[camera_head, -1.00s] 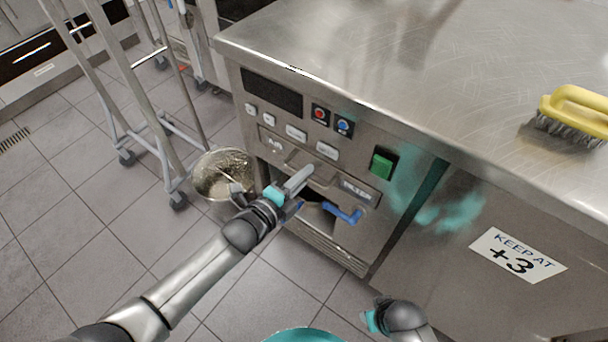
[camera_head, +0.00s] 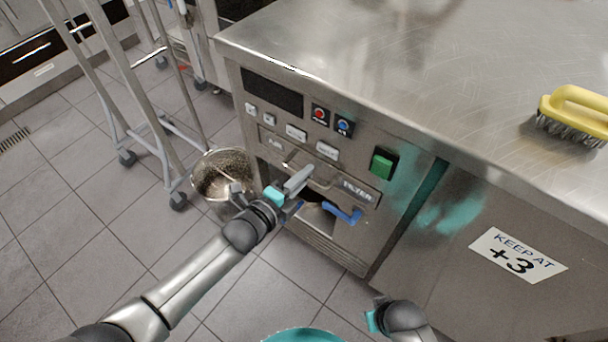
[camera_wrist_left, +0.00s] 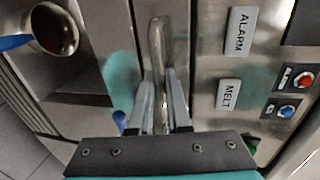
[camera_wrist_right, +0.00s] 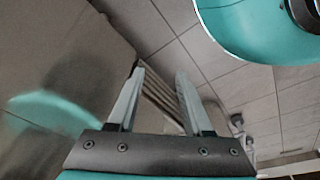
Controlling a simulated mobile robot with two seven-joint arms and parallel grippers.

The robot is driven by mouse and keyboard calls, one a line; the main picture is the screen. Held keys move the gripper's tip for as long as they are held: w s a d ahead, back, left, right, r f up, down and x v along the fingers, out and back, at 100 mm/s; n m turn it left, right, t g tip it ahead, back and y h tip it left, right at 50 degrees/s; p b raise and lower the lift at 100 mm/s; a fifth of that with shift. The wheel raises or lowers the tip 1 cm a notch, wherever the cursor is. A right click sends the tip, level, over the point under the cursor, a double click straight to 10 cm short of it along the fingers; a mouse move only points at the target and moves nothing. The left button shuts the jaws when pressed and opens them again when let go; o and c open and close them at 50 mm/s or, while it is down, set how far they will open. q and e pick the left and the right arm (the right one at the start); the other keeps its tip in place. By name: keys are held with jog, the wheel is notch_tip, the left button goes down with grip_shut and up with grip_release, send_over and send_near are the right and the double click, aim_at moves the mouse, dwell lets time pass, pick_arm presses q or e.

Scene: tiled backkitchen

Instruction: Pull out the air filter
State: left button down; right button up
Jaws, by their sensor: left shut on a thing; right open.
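The air filter is a metal front panel labelled FILTER (camera_head: 357,190) below the button rows of a steel machine, with a bar handle. The handle also shows in the left wrist view (camera_wrist_left: 160,42), running between the fingers. My left gripper (camera_head: 300,180) is shut on this handle, and its fingers hide part of it in the head view. Whether the filter stands out from the machine front I cannot tell. My right gripper (camera_wrist_right: 158,95) is open and empty, low in front of the machine; its wrist shows at the bottom of the head view.
A blue lever (camera_head: 343,213) sits just below the filter, near a dark opening. A metal pot (camera_head: 222,172) stands on the floor left of the machine, beside a wheeled rack (camera_head: 150,100). A yellow brush (camera_head: 578,112) lies on the steel top. The tiled floor in front is mostly clear.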

pick_arm(q)
jog(key=shift+s, duration=0.1)
jog(key=f+p+v, duration=0.2)
jog(key=p+v, duration=0.1)
jog(key=v, duration=1)
jog(key=s+f+p+v, duration=0.1)
jog(key=f+p+v, duration=0.2)
jog(key=v, duration=1)
jog(key=shift+a+f+p, duration=0.2)
jog(key=shift+a+p, duration=0.2)
jog(key=shift+a, duration=0.1)
pick_arm(e)
jog(key=s+d+f, duration=0.6)
jog(key=s, duration=0.3)
jog(key=shift+s+d+h, duration=0.4)
pick_arm(q)
jog(key=shift+s, duration=0.15)
jog(key=c, duration=0.9)
grip_release()
jog(key=shift+o, duration=0.2)
